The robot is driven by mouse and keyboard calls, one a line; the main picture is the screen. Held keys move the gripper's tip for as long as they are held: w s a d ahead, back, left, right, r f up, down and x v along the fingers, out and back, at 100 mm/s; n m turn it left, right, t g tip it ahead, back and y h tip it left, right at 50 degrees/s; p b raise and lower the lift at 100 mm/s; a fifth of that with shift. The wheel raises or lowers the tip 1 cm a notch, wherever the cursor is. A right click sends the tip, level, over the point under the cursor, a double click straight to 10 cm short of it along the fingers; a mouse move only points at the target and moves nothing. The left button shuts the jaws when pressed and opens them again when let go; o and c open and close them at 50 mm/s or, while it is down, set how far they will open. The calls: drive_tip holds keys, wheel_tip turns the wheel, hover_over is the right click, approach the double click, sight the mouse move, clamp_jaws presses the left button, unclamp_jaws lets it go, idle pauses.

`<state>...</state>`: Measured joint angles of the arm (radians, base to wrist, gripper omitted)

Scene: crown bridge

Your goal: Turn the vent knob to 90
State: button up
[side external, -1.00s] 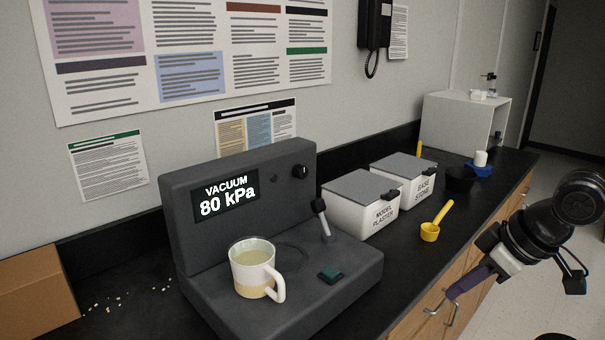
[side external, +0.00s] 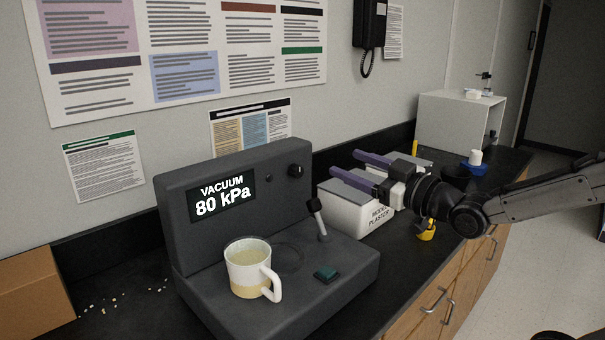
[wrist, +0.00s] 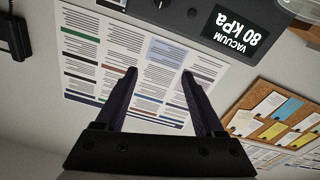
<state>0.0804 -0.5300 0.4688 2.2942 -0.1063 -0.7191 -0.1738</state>
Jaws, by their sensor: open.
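The dark grey vacuum unit (side external: 255,212) stands on the bench, and its display (side external: 222,195) reads VACUUM 80 kPa. A small round black knob (side external: 295,171) is on its upright panel, right of the display; I take it to be the vent knob. In the wrist view, which is upside down, the knob (wrist: 163,5) is at the top edge. My gripper (side external: 346,163) is open and empty, to the right of the knob and apart from it, fingers pointing left above the plaster box. The wrist view shows the gripper (wrist: 159,72) with its two purple fingers apart.
A mug (side external: 250,268) of pale liquid stands on the unit's base, near a lever (side external: 317,218) and a green button (side external: 326,273). The Model Plaster box (side external: 345,215) is below my gripper.

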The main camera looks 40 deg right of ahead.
approach(299, 172)
drive_tip(key=shift+g, duration=0.3)
drive_tip(key=w, duration=0.9)
drive_tip(key=shift+d+r, duration=0.1)
drive_tip(key=shift+r, duration=0.2)
clamp_jaws()
